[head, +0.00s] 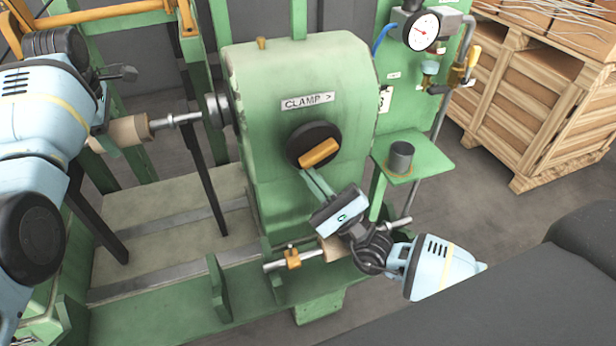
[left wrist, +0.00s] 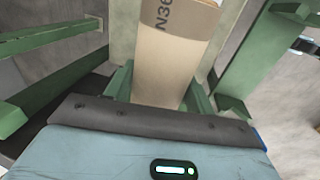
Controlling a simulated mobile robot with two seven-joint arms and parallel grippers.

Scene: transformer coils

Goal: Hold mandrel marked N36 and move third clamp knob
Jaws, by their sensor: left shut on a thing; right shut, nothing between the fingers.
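The tan mandrel (head: 128,131) lies along the steel shaft left of the green machine. It also shows in the left wrist view (left wrist: 168,55) with "N36" on it, the last character partly cut off. My left gripper (head: 103,125) is shut on it; green fingers flank it in the wrist view. The clamp knob (head: 313,147) is a black disc with a yellow grip bar, under a "CLAMP >" label on the machine face. The bar is tilted, its right end higher. My right gripper (head: 311,178) is shut and empty, its fingertips just below the knob; contact cannot be told.
A second rod with a brass collar (head: 291,258) and a tan piece (head: 332,248) runs low behind my right gripper. A gauge (head: 422,31) and a panel marked 3 stand to the right. A green shelf (head: 428,165) holds a grey cup (head: 401,157). Wooden crates (head: 545,110) stand behind.

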